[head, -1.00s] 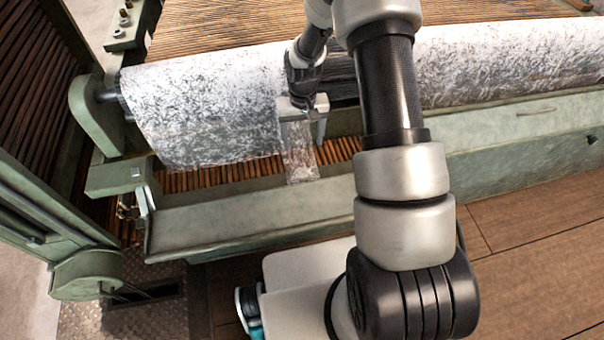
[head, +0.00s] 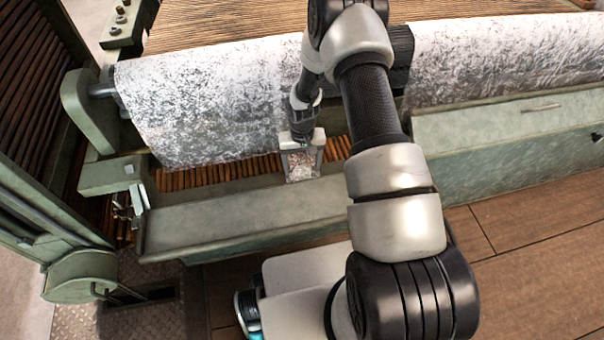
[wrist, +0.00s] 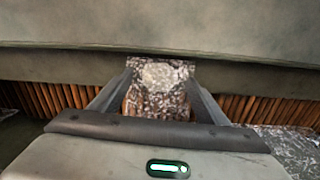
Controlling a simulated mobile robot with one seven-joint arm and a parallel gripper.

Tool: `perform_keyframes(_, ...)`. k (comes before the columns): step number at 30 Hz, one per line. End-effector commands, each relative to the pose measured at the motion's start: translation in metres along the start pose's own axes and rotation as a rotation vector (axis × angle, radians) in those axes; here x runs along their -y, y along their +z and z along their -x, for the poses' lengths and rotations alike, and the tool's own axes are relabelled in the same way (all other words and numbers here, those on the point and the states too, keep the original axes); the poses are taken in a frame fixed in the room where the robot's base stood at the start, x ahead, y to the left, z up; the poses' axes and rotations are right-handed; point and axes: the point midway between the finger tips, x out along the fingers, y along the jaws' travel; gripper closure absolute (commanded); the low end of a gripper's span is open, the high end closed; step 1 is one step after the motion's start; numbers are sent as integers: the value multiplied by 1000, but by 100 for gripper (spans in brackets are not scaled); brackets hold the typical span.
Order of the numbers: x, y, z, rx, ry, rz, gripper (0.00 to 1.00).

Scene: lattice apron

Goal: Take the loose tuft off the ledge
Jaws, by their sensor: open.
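The loose tuft (head: 301,165) is a grey-and-white speckled patch at the inner edge of the green ledge (head: 240,216). In the wrist view the tuft (wrist: 158,100) lies between the fingers, with a paler lump at its far end. My gripper (head: 302,172) points down over it. The two fingers (wrist: 160,80) stand apart, one on each side of the tuft. I cannot tell whether either finger touches it. Part of the tuft is hidden by the gripper body.
A large roll of speckled white web (head: 205,105) lies behind the gripper. Brown slats (head: 225,174) run between roll and ledge. A raised green cover (head: 520,145) stands to the right. A green side frame (head: 40,200) is at the left. The ledge to the left is clear.

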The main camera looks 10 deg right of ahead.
Motion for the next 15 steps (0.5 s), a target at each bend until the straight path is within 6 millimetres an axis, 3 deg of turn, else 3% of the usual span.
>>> perform_keyframes(3, 0, 0, -13, 0, 0, -1, 31)
perform_keyframes(9, 0, 0, -13, -2, 0, -1, 31)
perform_keyframes(15, 0, 0, -12, -1, 0, -1, 65)
